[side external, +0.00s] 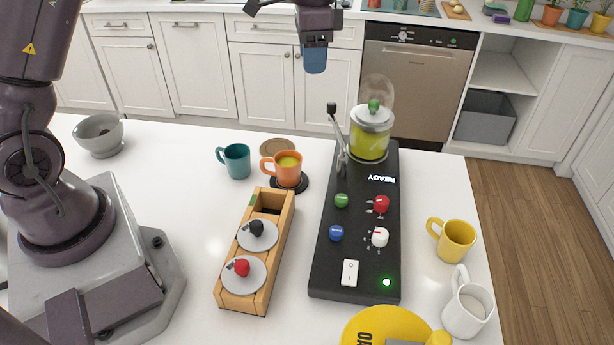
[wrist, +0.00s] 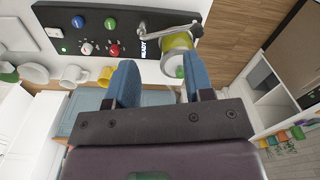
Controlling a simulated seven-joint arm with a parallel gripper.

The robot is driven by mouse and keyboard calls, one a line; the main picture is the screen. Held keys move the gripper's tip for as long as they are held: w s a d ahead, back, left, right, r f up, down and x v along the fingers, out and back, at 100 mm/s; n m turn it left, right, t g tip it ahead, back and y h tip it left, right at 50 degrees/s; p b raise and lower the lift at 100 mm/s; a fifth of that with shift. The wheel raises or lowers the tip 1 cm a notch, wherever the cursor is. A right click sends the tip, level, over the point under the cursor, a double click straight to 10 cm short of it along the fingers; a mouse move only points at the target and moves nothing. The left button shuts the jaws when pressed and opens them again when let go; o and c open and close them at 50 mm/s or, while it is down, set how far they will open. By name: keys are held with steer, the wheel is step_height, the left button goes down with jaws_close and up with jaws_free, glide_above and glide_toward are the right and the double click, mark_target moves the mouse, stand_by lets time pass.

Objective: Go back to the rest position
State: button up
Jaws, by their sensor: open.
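My gripper (side external: 314,58) is raised high at the top of the side view, above and behind the black coffee machine (side external: 325,268). In that view its blue fingers overlap one another. In the wrist view my gripper (wrist: 158,74) has its two blue fingers spread apart with nothing between them. The machine (wrist: 72,19) lies beyond the fingertips there, with its metal lever arm and yellow-green canister (side external: 369,143) near the gap. The machine's display reads READY and a green light is lit.
A teal mug (side external: 236,161), an orange mug (side external: 286,175) with yellowish liquid, a grey bowl (side external: 99,136) and a wooden box (side external: 240,300) with two knobbed lids stand on the white counter. A yellow mug (side external: 455,240) and white mug (side external: 467,308) stand right. Space around my gripper looks clear.

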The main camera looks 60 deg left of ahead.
steer(key=s+d+r+n+t, duration=0.1)
steer(key=s+r+n, duration=0.1)
steer(key=s, duration=0.6)
steer(key=s+d+r+n+t, duration=0.1)
steer(key=s+d+r+t, duration=0.1)
steer(key=s, duration=0.7)
steer(key=s+d+r+n+t, duration=0.2)
steer(key=s+r, duration=0.2)
steer(key=s, duration=0.4)
steer(key=shift+s+d+r+n, duration=0.15)
steer(key=shift+r+n, duration=0.1)
steer(key=shift+n, duration=0.05)
